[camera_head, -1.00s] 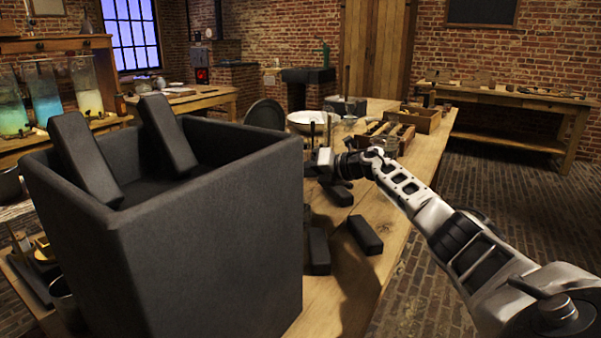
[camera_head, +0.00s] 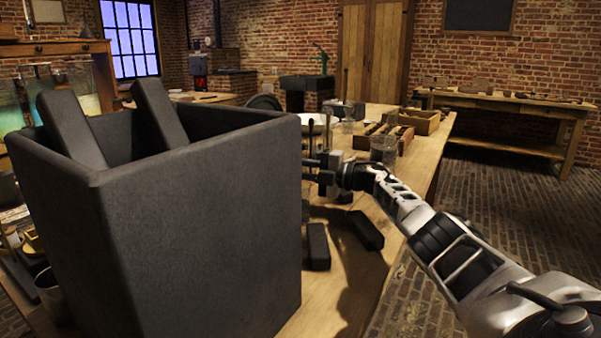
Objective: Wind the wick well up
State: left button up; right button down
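No lamp or wick can be made out in the head view. My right gripper (camera_head: 318,173) reaches in from the right over the table, just past the right edge of a big dark box. Its fingers are small and dark, partly against the box's edge, and I cannot tell whether they hold anything. My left gripper is not in view. The large open dark box (camera_head: 205,225) fills the left foreground and hides much of the table behind it. Two dark slabs (camera_head: 70,130) stand tilted inside it.
Dark blocks (camera_head: 366,230) lie on the wooden table (camera_head: 345,285) below my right arm. A glass jar (camera_head: 384,150), a wooden tray (camera_head: 419,121) and a pale bowl (camera_head: 314,121) stand farther back. A side bench (camera_head: 510,105) is at the back right, with open brick floor before it.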

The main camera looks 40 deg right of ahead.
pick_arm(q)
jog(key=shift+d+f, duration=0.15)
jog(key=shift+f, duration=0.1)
pick_arm(e)
jog(key=shift+m+t, duration=0.3)
jog(key=shift+m, duration=0.2)
jog(key=c, duration=1.3)
grip_release()
jog(key=p+v, duration=0.1)
jog(key=v, duration=1.4)
jog(key=shift+f, duration=0.1)
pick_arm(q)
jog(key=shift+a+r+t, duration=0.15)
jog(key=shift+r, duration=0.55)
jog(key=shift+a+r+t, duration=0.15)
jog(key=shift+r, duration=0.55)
pick_arm(e)
jog(key=shift+s+d, duration=0.25)
jog(key=shift+s, duration=0.15)
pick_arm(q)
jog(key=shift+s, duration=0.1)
